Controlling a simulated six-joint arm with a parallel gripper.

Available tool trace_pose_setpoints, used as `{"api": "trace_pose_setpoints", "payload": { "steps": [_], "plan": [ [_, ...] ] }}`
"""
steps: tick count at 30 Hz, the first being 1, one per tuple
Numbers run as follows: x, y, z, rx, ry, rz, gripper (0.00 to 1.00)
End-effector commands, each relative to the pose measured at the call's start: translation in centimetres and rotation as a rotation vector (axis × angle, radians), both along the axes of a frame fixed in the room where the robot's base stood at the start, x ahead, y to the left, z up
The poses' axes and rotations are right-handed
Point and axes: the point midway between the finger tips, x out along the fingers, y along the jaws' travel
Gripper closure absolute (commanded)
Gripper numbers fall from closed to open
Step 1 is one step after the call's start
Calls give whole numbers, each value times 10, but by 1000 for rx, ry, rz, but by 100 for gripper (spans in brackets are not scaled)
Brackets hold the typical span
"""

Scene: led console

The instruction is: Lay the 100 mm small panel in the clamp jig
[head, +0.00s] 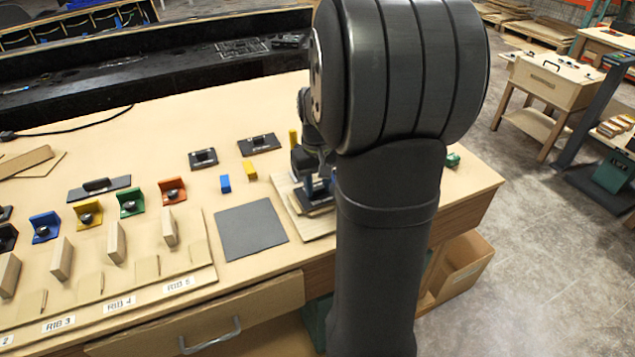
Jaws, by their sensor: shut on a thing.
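My gripper (316,186) is at the right part of the bench, partly hidden by my own arm. It is shut on a small dark panel (313,201) by its top. The panel is over a pale wooden board (311,224), which looks like the clamp jig; whether it touches the board I cannot tell. My arm covers the right side of the board. Two other dark panels with handles lie behind to the left, one smaller (203,158) and one larger (259,143). A longer dark panel (88,193) lies further left.
A grey square mat (249,229) lies left of the board. A blue block (225,184) and a yellow block (249,170) stand behind it. A yellow upright piece (293,137) is behind the board. Several coloured brackets and wooden ribs fill the left. A green item (453,160) is at right.

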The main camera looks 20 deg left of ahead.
Motion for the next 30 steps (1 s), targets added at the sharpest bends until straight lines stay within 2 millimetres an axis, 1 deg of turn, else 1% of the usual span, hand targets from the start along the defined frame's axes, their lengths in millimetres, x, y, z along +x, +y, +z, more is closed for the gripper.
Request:
{"api": "trace_pose_setpoints", "payload": {
  "steps": [15, 21, 22, 25, 30],
  "plan": [
    [0, 0, -6, -1, 1, 0, 93],
    [0, 0, -6, 0, 0, 0, 93],
    [0, 0, -6, 0, 0, 0, 64],
    [0, 0, -6, 0, 0, 0, 44],
    [0, 0, -6, 0, 0, 0, 44]
  ]
}}
